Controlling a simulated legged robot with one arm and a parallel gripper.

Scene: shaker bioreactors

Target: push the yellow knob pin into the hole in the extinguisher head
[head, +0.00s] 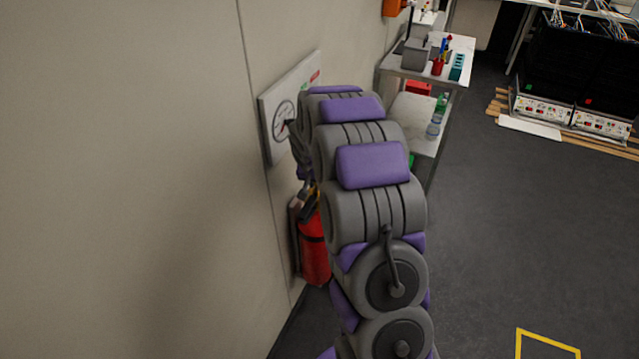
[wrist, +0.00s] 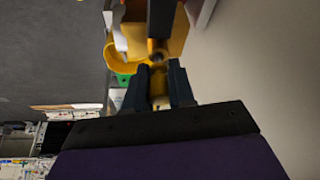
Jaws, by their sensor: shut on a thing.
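The red fire extinguisher (head: 314,252) stands upright against the wall in the head view, partly hidden by my arm. Its head (head: 308,205) is small and dark with yellow bits there. My gripper (wrist: 159,68) is shut on the yellow knob pin (wrist: 158,84), which shows between the two dark fingers in the wrist view. Just beyond the fingertips are a yellow curved part (wrist: 122,60), a yellow body and a dark round spot (wrist: 158,56). I cannot tell whether that spot is the hole, or whether the pin touches it.
A white panel with a round dial (head: 283,122) is on the wall beside my arm. A metal shelf cart (head: 455,50) with a cup of pens and boxes stands behind. Black equipment (head: 565,75) is at the far right.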

